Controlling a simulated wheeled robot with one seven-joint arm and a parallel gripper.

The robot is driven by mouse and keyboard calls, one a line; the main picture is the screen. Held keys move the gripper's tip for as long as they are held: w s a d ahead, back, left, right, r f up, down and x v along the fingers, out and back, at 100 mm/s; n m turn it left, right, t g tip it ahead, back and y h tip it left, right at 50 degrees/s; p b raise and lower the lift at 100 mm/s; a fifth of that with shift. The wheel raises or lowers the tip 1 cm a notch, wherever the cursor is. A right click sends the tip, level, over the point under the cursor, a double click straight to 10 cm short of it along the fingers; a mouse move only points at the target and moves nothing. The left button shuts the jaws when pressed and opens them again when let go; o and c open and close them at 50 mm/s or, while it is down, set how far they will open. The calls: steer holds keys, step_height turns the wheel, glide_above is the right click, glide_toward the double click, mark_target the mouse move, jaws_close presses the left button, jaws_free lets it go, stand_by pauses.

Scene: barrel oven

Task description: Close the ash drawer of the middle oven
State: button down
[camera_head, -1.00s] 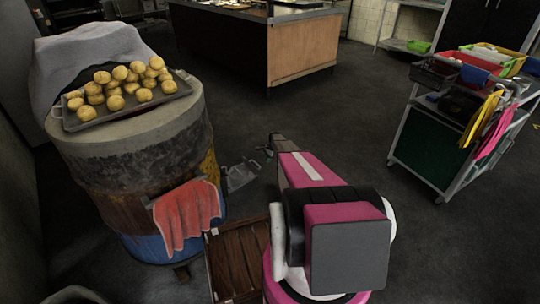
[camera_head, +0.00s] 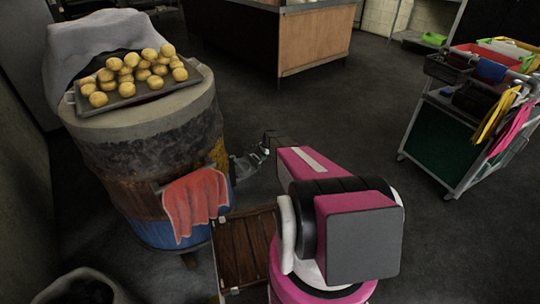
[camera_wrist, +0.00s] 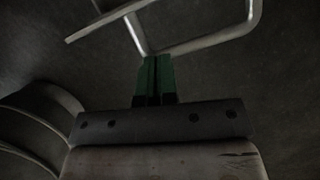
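The barrel oven (camera_head: 150,150) stands at the left in the head view. A grey metal fitting (camera_head: 243,166) sticks out from its right side; I cannot tell how much of it is the ash drawer. My gripper (camera_head: 266,149) is beside this fitting, mostly hidden behind my arm. In the wrist view, the green fingers of my gripper (camera_wrist: 155,66) lie side by side and look shut, with nothing seen between them. A bent metal rod (camera_wrist: 205,43) lies at the fingertips; I cannot tell whether they touch it. The drawer's opening is hidden.
A tray (camera_head: 90,110) of buns sits on the oven top beside a grey cloth (camera_head: 75,55). A red towel (camera_head: 195,203) hangs on the oven's front. A wooden board (camera_head: 245,250) is below it. A trolley (camera_head: 455,140) stands at right.

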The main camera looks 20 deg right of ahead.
mark_target(252, 159)
steer(key=s+a, duration=0.1)
steer(key=a, duration=0.1)
steer(key=s+a, duration=0.1)
steer(key=a, duration=0.1)
steer(key=s+a, duration=0.1)
steer(key=a, duration=0.2)
steer(key=shift+d, duration=0.1)
steer(key=s+v, duration=0.1)
steer(key=v, duration=0.9)
steer(key=w+d+f+n+t+y, duration=0.1)
steer(key=w+d+n+y, duration=0.15)
steer(key=n, duration=0.85)
steer(key=w+d+n+t+y, duration=0.1)
steer(key=w+d+n, duration=0.15)
steer(key=n, duration=0.75)
steer(key=x, duration=0.3)
steer(key=s+x, duration=0.1)
steer(key=x, duration=0.7)
steer(key=shift+s+a, duration=0.25)
steer(key=shift+s, duration=0.05)
steer(key=shift+s+a+f, duration=0.2)
steer(key=shift+s+a, duration=0.05)
steer(key=shift+a, duration=0.4)
